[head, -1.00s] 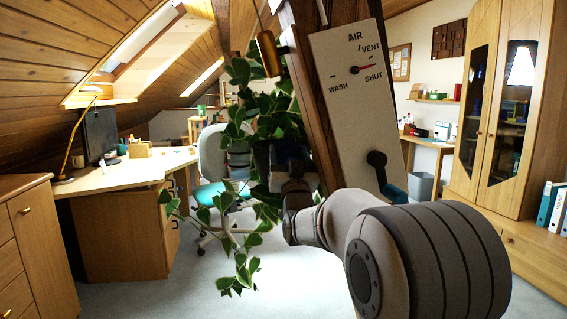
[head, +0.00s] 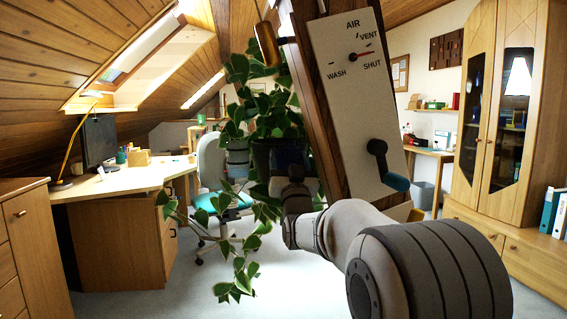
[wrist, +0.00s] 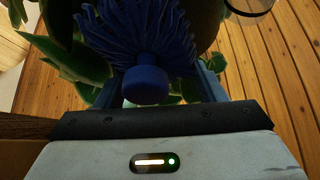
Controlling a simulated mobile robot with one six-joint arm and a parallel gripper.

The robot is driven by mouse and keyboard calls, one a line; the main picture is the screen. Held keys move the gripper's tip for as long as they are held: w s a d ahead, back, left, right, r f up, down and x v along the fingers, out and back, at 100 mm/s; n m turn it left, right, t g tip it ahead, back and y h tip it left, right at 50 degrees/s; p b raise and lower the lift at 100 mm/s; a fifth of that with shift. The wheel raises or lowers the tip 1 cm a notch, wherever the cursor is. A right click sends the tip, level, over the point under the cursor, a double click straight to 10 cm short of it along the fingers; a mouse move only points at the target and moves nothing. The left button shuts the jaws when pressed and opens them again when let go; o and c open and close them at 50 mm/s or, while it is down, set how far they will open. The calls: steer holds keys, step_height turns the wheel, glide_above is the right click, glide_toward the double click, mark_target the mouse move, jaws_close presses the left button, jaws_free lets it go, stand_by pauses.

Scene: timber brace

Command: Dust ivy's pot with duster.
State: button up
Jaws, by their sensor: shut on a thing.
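The blue duster (wrist: 158,40) has a bristly head and a round blue handle end. In the wrist view it stands between the fingers of my gripper (wrist: 150,88), which is shut on it. The ivy's pot (wrist: 207,22) shows as a dark rounded surface behind the bristles; I cannot tell whether they touch. In the head view my gripper (head: 288,158) is at the dark pot (head: 261,156), beside the timber post, and hides part of it. The ivy (head: 236,125) has green leaves that hang above, left of and below the pot.
A white panel (head: 345,100) marked AIR, with a dial and a dark lever (head: 378,150), is on the timber post (head: 312,95) just right of my gripper. A brass cylinder (head: 267,45) hangs above. A desk (head: 120,182) and an office chair (head: 210,165) stand behind left.

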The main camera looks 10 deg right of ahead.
steer(key=s+b, duration=0.2)
steer(key=shift+s+f+b, duration=0.3)
steer(key=shift+f, duration=0.1)
steer(key=shift+s+f+b, duration=0.2)
steer(key=shift+s+b, duration=0.9)
steer(key=shift+s, duration=0.55)
steer(key=s+b, duration=0.2)
steer(key=s, duration=0.1)
steer(key=shift+f, duration=0.3)
